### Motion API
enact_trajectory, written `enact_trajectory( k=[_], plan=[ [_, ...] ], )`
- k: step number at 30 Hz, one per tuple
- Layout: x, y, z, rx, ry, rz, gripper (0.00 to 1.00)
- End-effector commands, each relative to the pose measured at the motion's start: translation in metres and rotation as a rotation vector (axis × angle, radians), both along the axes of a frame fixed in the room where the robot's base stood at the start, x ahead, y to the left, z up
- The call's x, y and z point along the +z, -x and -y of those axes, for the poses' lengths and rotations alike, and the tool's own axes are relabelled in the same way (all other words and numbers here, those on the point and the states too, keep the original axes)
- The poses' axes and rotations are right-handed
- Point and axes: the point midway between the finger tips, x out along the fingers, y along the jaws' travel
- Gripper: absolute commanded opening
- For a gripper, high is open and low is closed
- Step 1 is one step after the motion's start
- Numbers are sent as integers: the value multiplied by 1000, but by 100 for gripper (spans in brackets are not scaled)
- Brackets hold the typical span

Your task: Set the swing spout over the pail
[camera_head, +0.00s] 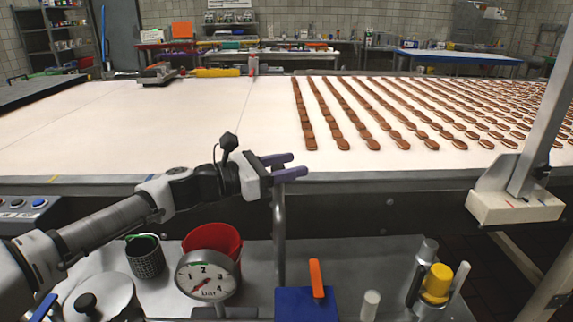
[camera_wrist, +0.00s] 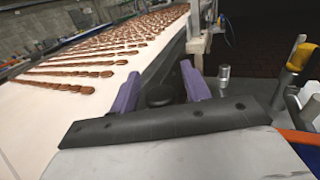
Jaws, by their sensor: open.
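The swing spout appears to be the grey upright pipe (camera_head: 279,235) above the steel bench; its top end is hidden at my gripper. The pail is red (camera_head: 228,240) and stands on the bench left of the pipe, partly hidden behind a gauge. My gripper (camera_head: 290,166) has purple fingers and is open, just above the pipe in the head view. In the wrist view, the two fingers (camera_wrist: 160,88) stand apart with a dark round knob (camera_wrist: 160,96) between them. I cannot tell whether the fingers touch it.
A pressure gauge (camera_head: 206,275) stands before the pail. A dark perforated cup (camera_head: 146,258) and a lidded pot (camera_head: 104,300) are to the left. A blue box with an orange lever (camera_head: 316,279) and a yellow knob (camera_head: 437,281) are to the right. The conveyor (camera_head: 200,130) lies behind.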

Motion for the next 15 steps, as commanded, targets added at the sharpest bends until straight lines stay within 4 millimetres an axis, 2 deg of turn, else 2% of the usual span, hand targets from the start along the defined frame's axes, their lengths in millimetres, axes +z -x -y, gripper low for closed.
enact_trajectory(
  k=[4, 12, 15],
  plan=[
    [0, 0, 0, 0, 0, 0, 44],
    [0, 0, 0, 0, 0, 0, 9],
    [0, 0, 0, 0, 0, 0, 0]
  ],
)
